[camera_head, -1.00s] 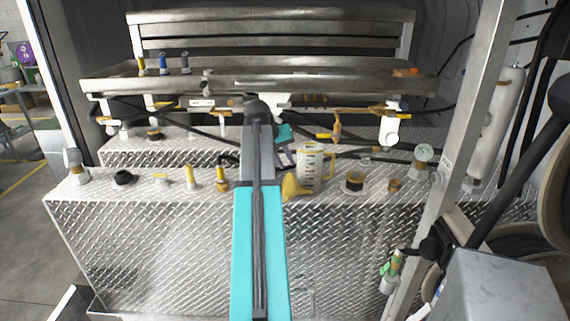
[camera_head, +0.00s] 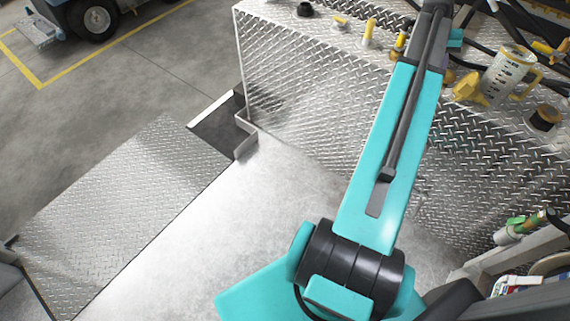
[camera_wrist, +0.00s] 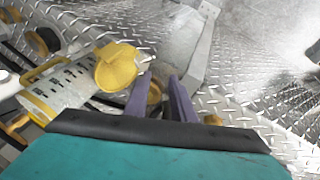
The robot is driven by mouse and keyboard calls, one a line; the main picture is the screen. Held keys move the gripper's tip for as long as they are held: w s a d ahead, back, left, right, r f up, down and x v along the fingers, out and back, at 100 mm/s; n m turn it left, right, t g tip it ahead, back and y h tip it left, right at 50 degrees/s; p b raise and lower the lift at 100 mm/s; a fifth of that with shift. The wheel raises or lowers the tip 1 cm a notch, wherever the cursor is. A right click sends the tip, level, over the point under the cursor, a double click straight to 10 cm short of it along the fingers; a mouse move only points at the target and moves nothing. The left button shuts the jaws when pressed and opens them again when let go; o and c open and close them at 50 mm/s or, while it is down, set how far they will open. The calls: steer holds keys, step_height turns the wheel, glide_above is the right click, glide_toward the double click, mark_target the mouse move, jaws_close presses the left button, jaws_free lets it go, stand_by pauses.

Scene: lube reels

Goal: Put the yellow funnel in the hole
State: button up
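The yellow funnel (camera_head: 469,88) leans against a clear measuring jug (camera_head: 508,72) on top of the diamond-plate tank, just right of my arm's far end. In the wrist view the funnel (camera_wrist: 117,67) lies left of my gripper (camera_wrist: 161,76), in front of the jug (camera_wrist: 62,88). My gripper's two purple fingers are apart, with no funnel between them. A round brass-coloured fitting (camera_wrist: 154,92) shows between the fingers; I cannot tell its depth or whether it is the hole. In the head view my arm hides most of the gripper.
Yellow fittings (camera_head: 369,32) and a black cap (camera_head: 305,9) stand left of my arm along the tank top.

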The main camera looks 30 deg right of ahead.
steer(key=w+a+f+n+y, duration=0.1)
steer(key=w+a+f+n, duration=0.1)
steer(key=w+a+f, duration=0.55)
steer(key=w+a+f+n+y, duration=0.1)
steer(key=w+a+f, duration=0.3)
steer(key=a+f, duration=0.65)
steer(key=w+a+f+n+y, duration=0.1)
steer(key=a+f+n, duration=0.2)
steer(key=a+f, duration=1.05)
steer(key=s+a+f+n+g+y, duration=0.1)
steer(key=s+a+f, duration=0.3)
steer(key=a, duration=0.6)
steer(key=s+a+f+n+g+y, duration=0.1)
steer(key=a+f, duration=0.4)
steer(key=a, duration=0.4)
steer(key=s+a+f+n+g, duration=0.1)
steer(key=s+a+f, duration=0.3)
steer(key=s+a, duration=0.3)
steer(key=s+a+f+n+g, duration=0.1)
steer(key=s+a+f+n, duration=0.1)
steer(key=s+a+f, duration=0.2)
steer(key=s+a, duration=0.3)
steer(key=s, duration=0.2)
steer(key=shift+a+g, duration=0.3)
steer(key=shift+a, duration=0.05)
steer(key=shift+o, duration=0.7)
